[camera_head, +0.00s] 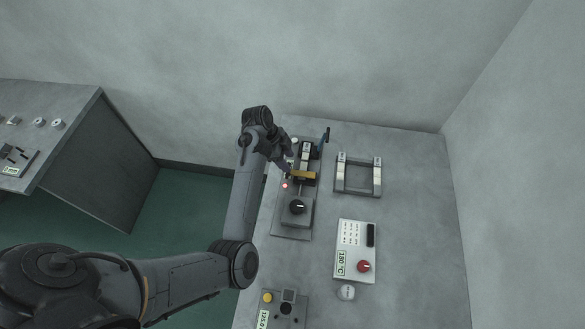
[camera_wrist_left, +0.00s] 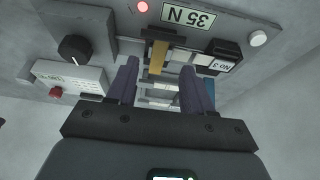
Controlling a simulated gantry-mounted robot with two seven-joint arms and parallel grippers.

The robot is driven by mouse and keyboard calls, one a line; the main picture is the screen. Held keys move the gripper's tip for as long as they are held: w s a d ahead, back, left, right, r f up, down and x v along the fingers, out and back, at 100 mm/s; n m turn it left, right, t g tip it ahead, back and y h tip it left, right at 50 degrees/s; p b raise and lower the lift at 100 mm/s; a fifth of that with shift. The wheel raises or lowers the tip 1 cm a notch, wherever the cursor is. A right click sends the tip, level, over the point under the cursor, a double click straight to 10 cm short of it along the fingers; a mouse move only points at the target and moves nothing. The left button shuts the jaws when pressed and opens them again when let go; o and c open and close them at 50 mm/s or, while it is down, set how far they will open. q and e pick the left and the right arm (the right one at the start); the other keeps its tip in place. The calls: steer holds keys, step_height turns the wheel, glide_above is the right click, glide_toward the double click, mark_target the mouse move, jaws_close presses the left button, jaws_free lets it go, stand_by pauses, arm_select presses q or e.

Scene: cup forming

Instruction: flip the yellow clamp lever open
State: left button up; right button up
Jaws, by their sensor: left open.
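The yellow clamp lever (camera_head: 303,175) is a short flat bar on the clamp station near the back left of the bench. In the left wrist view the lever (camera_wrist_left: 158,56) shows between my two fingers, ahead of them. My left gripper (camera_wrist_left: 158,72) is open, with dark purple fingers on either side of the lever in the picture. I cannot tell whether a finger touches it. In the head view my left gripper (camera_head: 285,166) is small and partly hidden by its own wrist, just left of the lever. My right gripper is out of view.
A metal frame (camera_head: 358,188) stands to the right. A panel with a red knob (camera_head: 364,266) lies nearer. The bench's right side is clear.

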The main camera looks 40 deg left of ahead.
mark_target(296, 172)
arm_select(q)
steer(key=shift+x, duration=3)
jaws_close()
